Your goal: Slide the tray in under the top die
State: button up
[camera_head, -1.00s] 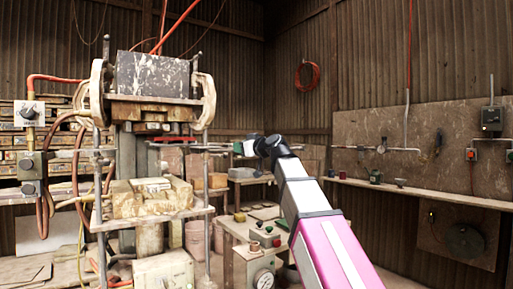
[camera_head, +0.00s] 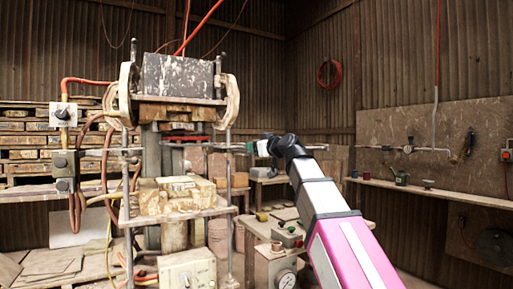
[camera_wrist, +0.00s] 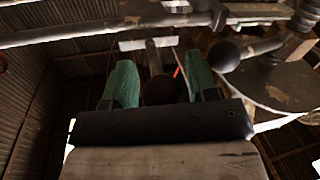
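The press stands at left in the head view, with its top die (camera_head: 178,112) beneath a dark, paint-spattered block. Below it, pale lower blocks (camera_head: 178,190) rest on a shelf. A thin, flat edge-on piece (camera_head: 198,144), possibly the tray, shows just under the top die; I cannot be sure. My gripper (camera_head: 254,147) is at that height, right of the press's front post. In the wrist view my gripper (camera_wrist: 160,82) has its green fingers apart. A dark round thing (camera_wrist: 160,92) shows between them; contact is unclear. A pale plate (camera_wrist: 148,43) lies beyond.
Press posts (camera_head: 229,165) flank the opening. A control box (camera_head: 187,270) sits below the shelf. A bench with a gauge box (camera_head: 278,265) stands beneath my arm. A wall shelf (camera_head: 430,191) runs along the right. Metal bars (camera_wrist: 110,35) cross the top of the wrist view.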

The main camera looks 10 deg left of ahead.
jog(key=w+d, duration=0.9)
jog(key=d, duration=0.3)
jog(key=w+d, duration=0.9)
jog(key=d, duration=0.3)
jog(key=shift+d, duration=0.2)
jog(key=shift+s, duration=0.1)
jog(key=v, duration=1.2)
jog(key=shift+d, duration=0.2)
dwell(0.8)
jog(key=shift+s+a, duration=0.1)
jog(key=shift+s, duration=0.05)
jog(key=x, duration=1.2)
jog(key=shift+s+a, duration=0.15)
jog(key=shift+a, duration=0.4)
jog(key=shift+c, duration=0.2)
